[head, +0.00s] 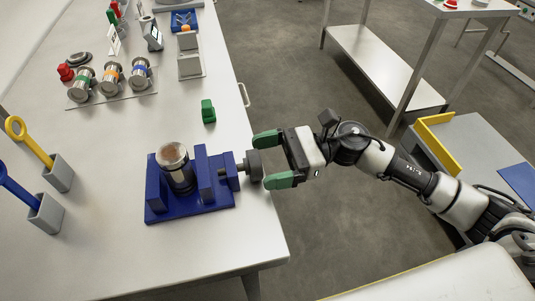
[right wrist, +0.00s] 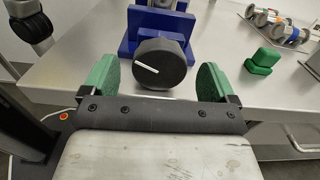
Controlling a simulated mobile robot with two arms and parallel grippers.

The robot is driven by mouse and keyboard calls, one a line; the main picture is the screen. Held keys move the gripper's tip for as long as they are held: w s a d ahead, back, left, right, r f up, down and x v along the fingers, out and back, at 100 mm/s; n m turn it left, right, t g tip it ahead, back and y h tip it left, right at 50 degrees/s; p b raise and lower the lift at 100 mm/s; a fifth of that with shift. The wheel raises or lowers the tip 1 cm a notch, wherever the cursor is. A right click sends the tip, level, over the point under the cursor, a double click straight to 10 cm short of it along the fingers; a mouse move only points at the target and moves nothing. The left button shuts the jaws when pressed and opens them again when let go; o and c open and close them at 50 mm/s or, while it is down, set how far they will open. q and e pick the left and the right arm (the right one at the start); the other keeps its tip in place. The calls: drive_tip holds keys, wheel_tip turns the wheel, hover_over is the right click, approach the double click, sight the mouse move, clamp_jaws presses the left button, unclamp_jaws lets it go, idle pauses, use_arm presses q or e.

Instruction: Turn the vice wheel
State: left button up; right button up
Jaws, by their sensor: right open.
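A blue vice (head: 190,205) stands near the right edge of the white table and holds a metal cylinder (head: 175,168) upright between its jaws. The vice's dark round wheel (head: 254,165) sticks out to the right, near the table's edge. In the right wrist view the wheel (right wrist: 159,64) faces me, black with a white line that slants slightly. My right gripper (head: 268,160) is open, with green fingertips on either side of the wheel. In the right wrist view the fingers (right wrist: 160,80) stand apart from the wheel, with a gap on both sides. My left gripper is not in view.
A small green block (head: 208,111) lies behind the vice on the table. Grey holders (head: 58,173) with yellow and blue tools stand at the left. Several metal cylinders with coloured bands (head: 112,74) sit farther back.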

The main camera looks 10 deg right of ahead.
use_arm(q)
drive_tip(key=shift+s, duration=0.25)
use_arm(e)
drive_tip(key=shift+a, duration=0.15)
drive_tip(key=shift+c, duration=0.2)
drive_tip(key=c, duration=0.9)
drive_tip(key=m, duration=0.4)
drive_tip(key=shift+w, duration=0.1)
drive_tip(key=o, duration=0.9)
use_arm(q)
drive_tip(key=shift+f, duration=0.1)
use_arm(e)
drive_tip(key=shift+o, duration=0.2)
use_arm(q)
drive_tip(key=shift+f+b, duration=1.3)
drive_tip(key=shift+b, duration=0.1)
use_arm(e)
drive_tip(key=d, duration=1.1)
